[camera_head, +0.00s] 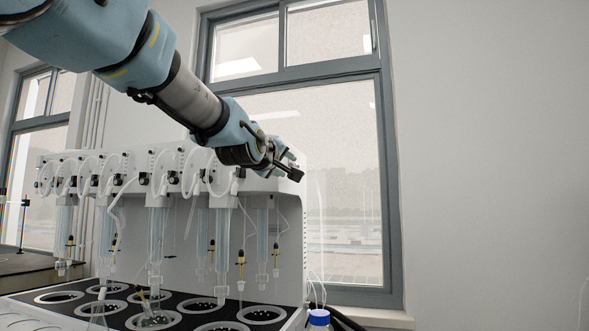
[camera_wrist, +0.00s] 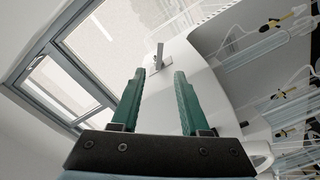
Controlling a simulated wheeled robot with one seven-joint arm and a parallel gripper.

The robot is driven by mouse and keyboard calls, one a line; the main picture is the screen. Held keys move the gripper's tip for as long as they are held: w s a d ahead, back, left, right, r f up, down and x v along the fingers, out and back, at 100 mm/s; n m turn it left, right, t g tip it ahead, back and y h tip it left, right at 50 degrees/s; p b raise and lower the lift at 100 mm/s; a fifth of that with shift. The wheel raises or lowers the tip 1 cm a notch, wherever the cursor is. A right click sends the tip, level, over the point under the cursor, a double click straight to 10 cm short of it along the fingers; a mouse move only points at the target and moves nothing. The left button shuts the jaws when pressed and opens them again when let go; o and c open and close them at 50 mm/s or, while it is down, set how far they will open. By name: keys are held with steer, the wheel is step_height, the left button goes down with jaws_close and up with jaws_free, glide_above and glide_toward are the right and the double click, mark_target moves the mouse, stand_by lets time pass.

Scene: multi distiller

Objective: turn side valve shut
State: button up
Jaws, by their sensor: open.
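The distiller (camera_head: 287,222) is a white cabinet with glass columns and tubes along its front. In the wrist view its white side panel (camera_wrist: 205,95) lies ahead of my gripper. A small grey lever-like piece (camera_wrist: 159,57), which looks like the side valve, stands out from this panel just beyond and between my fingertips. My gripper (camera_wrist: 160,76) is open, with its two green fingers apart and nothing between them. In the head view my gripper (camera_head: 294,172) is at the upper right corner of the distiller. I cannot make out the side valve there.
A row of round heating wells (camera_head: 262,314) runs along the distiller's black base. A blue-capped bottle (camera_head: 319,318) stands at its right front corner. A grey-framed window (camera_head: 340,170) is behind. The space right of the distiller is open up to the plain wall.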

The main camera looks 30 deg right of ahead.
steer(key=shift+s+a, duration=0.1)
steer(key=shift+a, duration=0.05)
steer(key=shift+p, duration=0.3)
steer(key=p+x, duration=0.6)
steer(key=x, duration=0.4)
steer(key=shift+w+d, duration=0.2)
steer(key=shift+d, duration=0.2)
jaws_close()
